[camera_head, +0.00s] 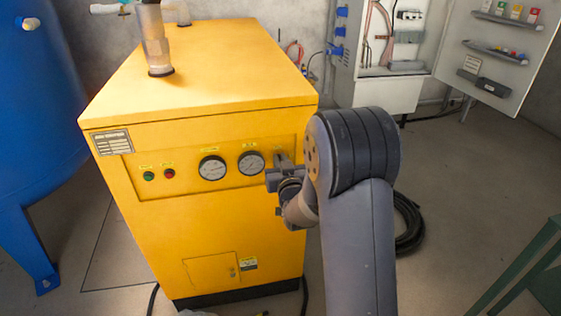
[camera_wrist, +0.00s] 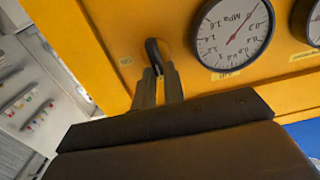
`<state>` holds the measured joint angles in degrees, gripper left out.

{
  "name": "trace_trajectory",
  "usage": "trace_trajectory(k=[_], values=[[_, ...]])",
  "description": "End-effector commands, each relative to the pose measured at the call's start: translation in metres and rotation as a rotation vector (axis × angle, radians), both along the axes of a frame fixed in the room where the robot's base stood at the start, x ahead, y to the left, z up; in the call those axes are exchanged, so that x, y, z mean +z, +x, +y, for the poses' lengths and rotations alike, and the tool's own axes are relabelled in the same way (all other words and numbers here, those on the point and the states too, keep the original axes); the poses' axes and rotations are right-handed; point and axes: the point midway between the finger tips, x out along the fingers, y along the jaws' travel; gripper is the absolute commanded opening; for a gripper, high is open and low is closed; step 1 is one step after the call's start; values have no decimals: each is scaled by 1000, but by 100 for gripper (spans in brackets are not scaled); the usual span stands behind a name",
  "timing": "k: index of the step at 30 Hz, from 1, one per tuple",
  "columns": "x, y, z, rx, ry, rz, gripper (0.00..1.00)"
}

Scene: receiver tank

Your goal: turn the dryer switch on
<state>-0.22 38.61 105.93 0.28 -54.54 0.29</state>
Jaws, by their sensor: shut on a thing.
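The dryer is a yellow cabinet (camera_head: 215,225) with a recessed front panel. Its switch, a small black lever (camera_wrist: 152,50), sticks out of the yellow panel beside a round gauge in the wrist view. The lever's lower part is hidden between the fingers.
Two gauges (camera_head: 212,168) and green and red buttons (camera_head: 168,174) sit left of my gripper. A blue tank (camera_head: 40,130) stands at left, an open electrical cabinet (camera_head: 400,40) behind right. A black hose (camera_head: 410,225) lies on the floor behind my arm.

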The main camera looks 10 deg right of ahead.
Motion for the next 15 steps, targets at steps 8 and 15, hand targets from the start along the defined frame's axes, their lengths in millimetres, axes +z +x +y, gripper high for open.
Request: trace_trajectory(k=[8,15], values=[[-4,0,-2,0,98,-3,0],[-7,0,-6,-1,291,-4,0]])
